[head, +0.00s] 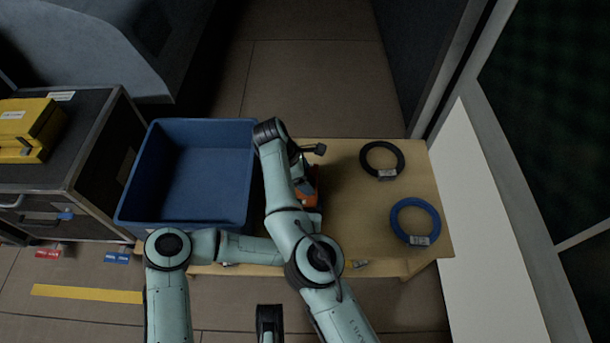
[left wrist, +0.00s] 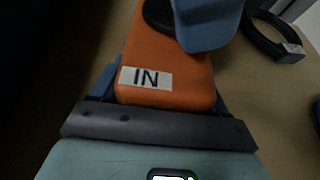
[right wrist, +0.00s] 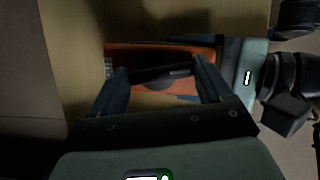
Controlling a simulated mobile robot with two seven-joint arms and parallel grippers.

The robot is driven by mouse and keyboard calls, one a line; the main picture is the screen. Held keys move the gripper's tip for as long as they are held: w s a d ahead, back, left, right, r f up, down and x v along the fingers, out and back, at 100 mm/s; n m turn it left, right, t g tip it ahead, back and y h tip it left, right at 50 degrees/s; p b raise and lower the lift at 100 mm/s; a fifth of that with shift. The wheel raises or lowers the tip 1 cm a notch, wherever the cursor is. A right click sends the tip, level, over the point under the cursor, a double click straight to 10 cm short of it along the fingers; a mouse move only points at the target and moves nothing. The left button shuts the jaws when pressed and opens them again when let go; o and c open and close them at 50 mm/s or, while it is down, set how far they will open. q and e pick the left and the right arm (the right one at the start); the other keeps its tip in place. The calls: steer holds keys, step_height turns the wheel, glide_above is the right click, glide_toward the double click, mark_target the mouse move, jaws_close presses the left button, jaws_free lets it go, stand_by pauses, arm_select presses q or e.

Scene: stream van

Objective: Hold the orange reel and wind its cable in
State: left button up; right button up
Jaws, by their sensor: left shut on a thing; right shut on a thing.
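The orange reel (head: 309,190) is on the wooden table, mostly hidden under my arms in the head view. In the left wrist view its orange body (left wrist: 160,60) bears a white "IN" label, with a dark round part at its top. My left gripper (left wrist: 163,88) is shut on the reel body, one blue finger at each side. My right gripper (right wrist: 163,76) is over the reel, shut on a dark part between its fingers, apparently the crank; the exact contact is unclear. A blue fingertip of it covers part of the dark drum in the left wrist view. No loose cable is clearly visible.
A blue bin (head: 129,190), empty, stands left of the reel. A black coiled cable (head: 367,152) and a blue coiled cable (head: 396,217), both tagged, lie on the table (head: 345,210) at right. A yellow case (head: 32,125) sits on a dark cabinet at far left.

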steer(key=o, duration=1)
steer(key=shift+n, duration=0.4)
